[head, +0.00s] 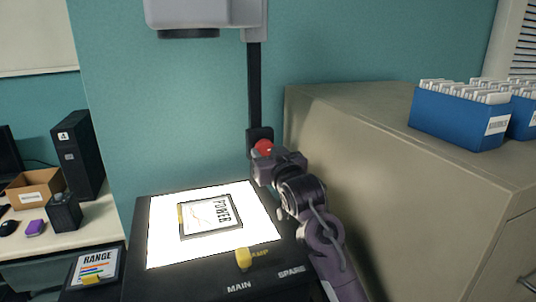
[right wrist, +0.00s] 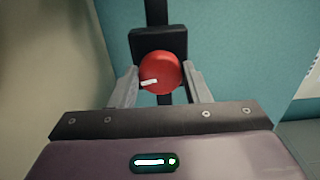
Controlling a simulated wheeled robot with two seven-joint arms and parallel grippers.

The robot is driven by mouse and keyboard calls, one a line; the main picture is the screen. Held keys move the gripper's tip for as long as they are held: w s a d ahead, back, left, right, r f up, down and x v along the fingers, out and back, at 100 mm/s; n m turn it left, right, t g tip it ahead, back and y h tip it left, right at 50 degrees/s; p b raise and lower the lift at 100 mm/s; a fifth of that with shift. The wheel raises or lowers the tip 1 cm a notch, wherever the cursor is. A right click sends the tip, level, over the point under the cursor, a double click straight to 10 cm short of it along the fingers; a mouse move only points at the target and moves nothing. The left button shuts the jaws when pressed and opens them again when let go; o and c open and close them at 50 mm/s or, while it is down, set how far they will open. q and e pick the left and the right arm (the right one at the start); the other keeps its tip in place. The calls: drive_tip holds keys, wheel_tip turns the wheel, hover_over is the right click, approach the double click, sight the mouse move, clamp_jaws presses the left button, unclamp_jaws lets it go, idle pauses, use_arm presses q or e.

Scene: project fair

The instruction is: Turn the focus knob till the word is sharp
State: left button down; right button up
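The red focus knob (head: 264,147) sits on a black block on the projector's upright post (head: 254,90). In the right wrist view the knob (right wrist: 161,73) is round, with a white mark at its lower left. My right gripper (head: 262,160) is at the knob; its two fingers (right wrist: 161,84) stand either side of it. A small gap seems to show on the right; contact is unclear. The overhead projector's lit stage (head: 163,240) carries a framed slide (head: 210,216) reading "POWER". The projector head (head: 190,14) is at the top. The projected word is out of view. My left gripper is out of view.
A grey cabinet (head: 370,170) with blue card boxes (head: 458,118) stands close on the right of my arm. A "RANGE" card (head: 96,267) and a desk (head: 60,245) are on the left.

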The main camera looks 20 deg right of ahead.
drive_tip(key=shift+c, duration=1.3)
drive_tip(key=shift+r+m+p, duration=0.2)
drive_tip(key=shift+m+p, duration=0.75)
drive_tip(key=shift+m, duration=0.05)
drive_tip(key=m+p, duration=0.1)
drive_tip(key=m, duration=0.1)
drive_tip(key=shift+a+m, duration=0.1)
drive_tip(key=shift+m, duration=0.2)
drive_tip(key=shift+f+m, duration=0.15)
drive_tip(key=shift+m, duration=0.35)
drive_tip(key=o, duration=1)
drive_tip(key=shift+c, duration=0.2)
drive_tip(key=shift+s, duration=0.15)
